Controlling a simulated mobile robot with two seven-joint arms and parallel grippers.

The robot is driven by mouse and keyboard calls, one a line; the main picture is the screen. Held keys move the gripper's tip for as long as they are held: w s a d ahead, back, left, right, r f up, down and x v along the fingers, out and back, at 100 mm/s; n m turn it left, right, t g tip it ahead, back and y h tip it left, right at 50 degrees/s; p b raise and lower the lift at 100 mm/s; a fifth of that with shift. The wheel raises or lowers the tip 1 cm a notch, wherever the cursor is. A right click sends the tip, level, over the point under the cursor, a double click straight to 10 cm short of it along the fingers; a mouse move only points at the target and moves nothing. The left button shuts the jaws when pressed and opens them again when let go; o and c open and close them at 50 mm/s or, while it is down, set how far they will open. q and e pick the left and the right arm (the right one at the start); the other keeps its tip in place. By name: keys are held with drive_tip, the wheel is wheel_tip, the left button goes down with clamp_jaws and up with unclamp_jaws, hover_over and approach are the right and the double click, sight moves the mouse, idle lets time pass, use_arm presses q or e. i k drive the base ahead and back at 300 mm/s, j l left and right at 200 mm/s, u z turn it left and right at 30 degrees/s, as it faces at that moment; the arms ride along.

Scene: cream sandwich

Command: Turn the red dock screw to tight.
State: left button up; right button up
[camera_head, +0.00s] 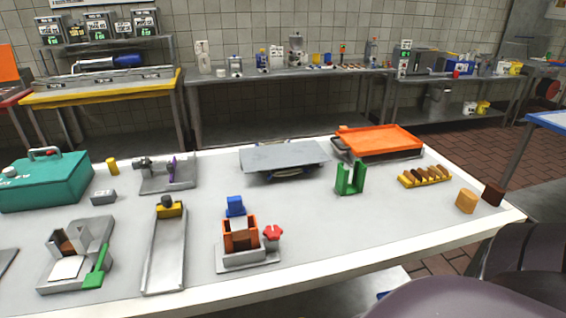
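The red dock screw (272,232) is a red lobed knob at the right side of a small grey dock (247,259) near the table's front edge. The dock holds an orange open box (240,240), and a blue block (235,206) shows at the top of its back side. I cannot tell from this view how tight the screw is. Neither of my grippers is in view.
A grey ramp with a yellow-topped block (170,209) lies left of the dock. A green upright holder (350,178) stands to the right, with an orange tray (380,140) behind. The white tabletop (330,237) is clear right of the screw.

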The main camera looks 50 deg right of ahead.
sight(272, 232)
drive_tip(key=z, duration=1.3)
